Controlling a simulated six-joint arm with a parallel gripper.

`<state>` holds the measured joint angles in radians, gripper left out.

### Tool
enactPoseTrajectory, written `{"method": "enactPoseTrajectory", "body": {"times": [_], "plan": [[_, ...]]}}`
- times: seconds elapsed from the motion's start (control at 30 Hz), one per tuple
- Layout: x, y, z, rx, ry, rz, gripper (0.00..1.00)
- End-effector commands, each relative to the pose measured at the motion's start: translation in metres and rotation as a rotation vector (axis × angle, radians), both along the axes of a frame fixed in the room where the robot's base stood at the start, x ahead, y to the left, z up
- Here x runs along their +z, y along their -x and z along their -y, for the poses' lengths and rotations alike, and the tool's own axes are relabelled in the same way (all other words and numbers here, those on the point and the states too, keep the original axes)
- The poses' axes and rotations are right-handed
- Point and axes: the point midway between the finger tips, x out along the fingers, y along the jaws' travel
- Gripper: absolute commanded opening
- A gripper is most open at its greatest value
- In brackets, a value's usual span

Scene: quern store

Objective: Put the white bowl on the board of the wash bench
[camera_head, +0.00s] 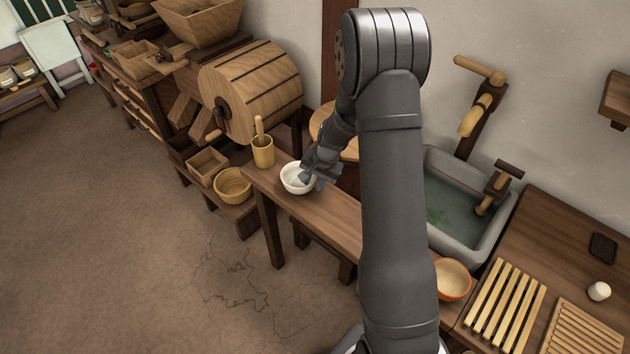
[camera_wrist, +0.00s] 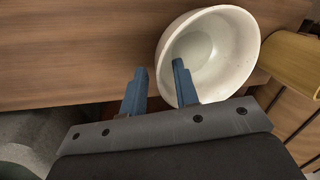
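The white bowl (camera_head: 291,180) stands upright and looks empty on the left end of the narrow wooden bench (camera_head: 335,215). In the wrist view the bowl (camera_wrist: 235,60) fills the upper right. My gripper (camera_head: 313,182) is at the bowl's right side. In the wrist view its two blue fingers (camera_wrist: 160,68) are apart: one overlaps the bowl's opening, the other is outside its rim. Contact with the wall cannot be told. On the wash bench (camera_head: 540,235) at right lie a slatted board (camera_head: 506,303) and a finer ridged board (camera_head: 580,333).
A wooden mortar (camera_head: 263,155) with a pestle stands just left of the bowl. My arm crosses the middle of the head view and hides part of the bench. A grey sink (camera_head: 467,210), an orange-rimmed bowl (camera_head: 452,280) and a white cup-like thing (camera_head: 599,291) are at right.

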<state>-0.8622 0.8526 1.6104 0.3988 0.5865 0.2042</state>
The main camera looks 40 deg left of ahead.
Motion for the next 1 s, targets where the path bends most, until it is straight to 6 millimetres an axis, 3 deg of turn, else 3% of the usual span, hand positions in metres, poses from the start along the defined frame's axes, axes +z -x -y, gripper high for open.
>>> {"method": "enactPoseTrajectory", "body": {"times": [0.23, 0.7, 1.0], "plan": [[0.021, -0.002, 0.004, 0.0, -0.002, 0.002, 0.28], [0.104, -0.009, 0.024, 0.0, -0.002, 0.002, 0.28], [0.119, -0.01, 0.028, 0.0, 0.0, 0.0, 0.28]]}}
